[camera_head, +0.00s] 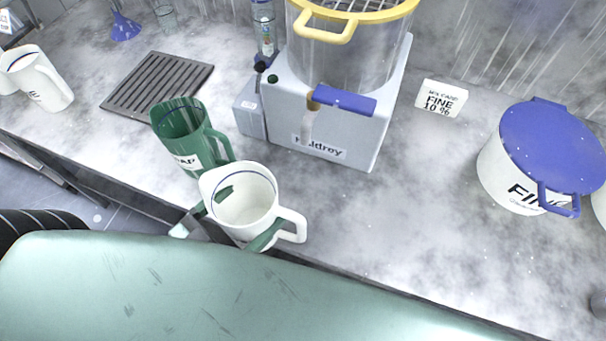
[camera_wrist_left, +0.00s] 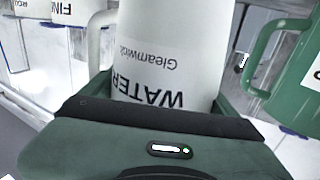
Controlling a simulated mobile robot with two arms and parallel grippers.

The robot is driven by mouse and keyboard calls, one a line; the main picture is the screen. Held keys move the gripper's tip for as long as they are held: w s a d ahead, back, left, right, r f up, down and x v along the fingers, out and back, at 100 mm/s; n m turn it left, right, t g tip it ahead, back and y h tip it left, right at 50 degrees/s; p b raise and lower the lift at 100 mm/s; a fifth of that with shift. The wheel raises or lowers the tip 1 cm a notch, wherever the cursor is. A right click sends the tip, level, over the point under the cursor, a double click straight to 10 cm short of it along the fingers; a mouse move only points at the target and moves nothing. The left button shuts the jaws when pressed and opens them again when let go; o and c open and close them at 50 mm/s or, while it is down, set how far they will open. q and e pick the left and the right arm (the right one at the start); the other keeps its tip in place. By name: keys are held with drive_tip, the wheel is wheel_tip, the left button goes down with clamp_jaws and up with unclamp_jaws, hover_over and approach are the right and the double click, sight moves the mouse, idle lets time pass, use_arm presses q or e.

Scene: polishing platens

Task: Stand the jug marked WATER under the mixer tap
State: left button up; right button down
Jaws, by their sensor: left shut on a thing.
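The white jug marked WATER (camera_head: 243,203) is near the counter's front edge, its handle toward the lower right. The left wrist view shows its WATER label upside down on the jug's side (camera_wrist_left: 150,70). My left gripper (camera_head: 228,226), with green fingers, is shut around the jug's body. I cannot tell whether the jug's base touches the counter. The mixer (camera_head: 362,138) stands behind and to the right, with a tap (camera_head: 312,104) and blue handle (camera_head: 345,99) on its front. The jug is in front and left of the tap, not under it. My right gripper is out of view.
A green jug (camera_head: 183,130) stands close behind and left of the held jug. A grey rack (camera_head: 158,85) and another white jug (camera_head: 38,80) are further left. A sign (camera_head: 440,98) and a blue-lidded tub (camera_head: 505,175) stand right. Counter in front of the mixer is clear.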

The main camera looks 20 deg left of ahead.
use_arm(q)
drive_tip(key=w+b, duration=0.1)
drive_tip(key=b, duration=0.1)
drive_tip(key=shift+d+f+b, duration=0.1)
drive_tip(key=shift+f+b, duration=0.2)
drive_tip(key=shift+f, duration=0.05)
drive_tip(key=shift+w+d+r+p, duration=0.2)
drive_tip(key=shift+w+r+p, duration=0.3)
drive_tip(key=shift+w+r, duration=0.1)
drive_tip(key=w+d+f+p, duration=0.1)
drive_tip(key=w+d+f, duration=0.1)
drive_tip(key=w, duration=0.3)
drive_tip(key=w+d+f+p, duration=0.2)
drive_tip(key=w+d, duration=0.1)
drive_tip(key=w, duration=0.2)
drive_tip(key=shift+w, duration=0.3)
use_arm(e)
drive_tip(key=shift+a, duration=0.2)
